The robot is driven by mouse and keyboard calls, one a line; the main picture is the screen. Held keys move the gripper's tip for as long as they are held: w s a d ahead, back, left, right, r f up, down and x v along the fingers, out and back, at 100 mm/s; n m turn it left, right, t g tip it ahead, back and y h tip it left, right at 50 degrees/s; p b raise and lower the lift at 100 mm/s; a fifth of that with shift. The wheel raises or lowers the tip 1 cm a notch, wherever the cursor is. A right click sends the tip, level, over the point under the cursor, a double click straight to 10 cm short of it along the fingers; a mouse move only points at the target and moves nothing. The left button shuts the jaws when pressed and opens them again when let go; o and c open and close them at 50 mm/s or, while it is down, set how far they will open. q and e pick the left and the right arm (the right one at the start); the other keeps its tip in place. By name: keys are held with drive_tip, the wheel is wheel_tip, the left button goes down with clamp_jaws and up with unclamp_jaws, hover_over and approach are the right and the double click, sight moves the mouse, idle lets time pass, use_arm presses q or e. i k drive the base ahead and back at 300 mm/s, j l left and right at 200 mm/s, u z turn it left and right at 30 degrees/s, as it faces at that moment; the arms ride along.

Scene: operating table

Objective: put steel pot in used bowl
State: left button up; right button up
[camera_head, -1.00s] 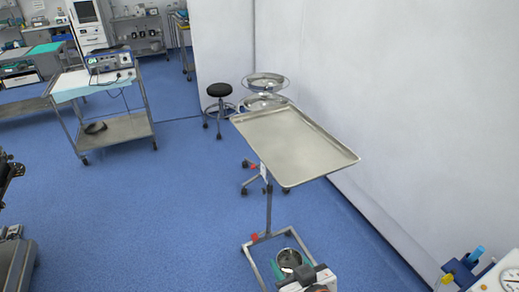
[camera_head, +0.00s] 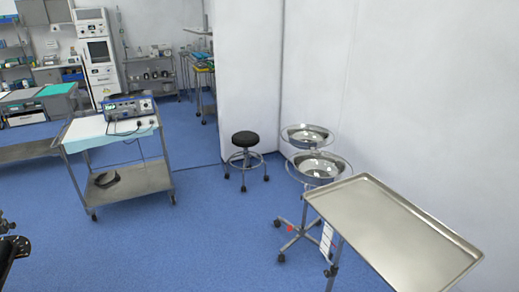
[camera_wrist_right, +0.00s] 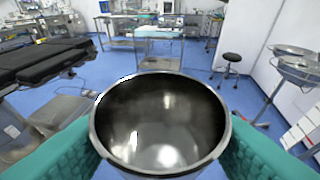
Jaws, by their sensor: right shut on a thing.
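A round, shiny steel pot (camera_wrist_right: 160,105) fills the middle of the right wrist view, its open mouth facing the camera and its inside looking empty. My right gripper (camera_wrist_right: 160,150) is shut on it, with green finger pads at its left and right sides. Neither pot nor right gripper shows in the head view now. Two steel bowls sit on a wheeled stand, an upper bowl (camera_head: 307,136) and a lower bowl (camera_head: 318,168); no label tells which is the used one. The stand's bowls (camera_wrist_right: 297,55) also show at the right of the wrist view, apart from the pot. My left gripper is not in view.
A steel tray table (camera_head: 405,240) stands in front of the bowl stand, at the lower right. A black stool (camera_head: 245,140) stands left of the bowls. A cart (camera_head: 120,182) with a device is farther left. Blue floor (camera_head: 190,245) lies open between. A black operating table (camera_wrist_right: 40,62) is left in the wrist view.

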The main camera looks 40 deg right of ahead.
sight(322, 173)
drive_tip(key=i+z, duration=0.2)
drive_tip(key=i, duration=0.7)
drive_tip(key=i+z, duration=0.25)
drive_tip(key=i, duration=0.6)
drive_tip(key=i+z, duration=0.45)
drive_tip(key=i+j+z, duration=0.2)
drive_tip(key=i+z, duration=0.25)
drive_tip(key=i, duration=0.2)
drive_tip(key=i+j+z, duration=0.45)
drive_tip(key=i+z, duration=0.4)
drive_tip(key=i+j+z, duration=0.15)
drive_tip(key=z, duration=0.2)
drive_tip(key=i+j+z, duration=0.25)
drive_tip(key=i+z, duration=0.15)
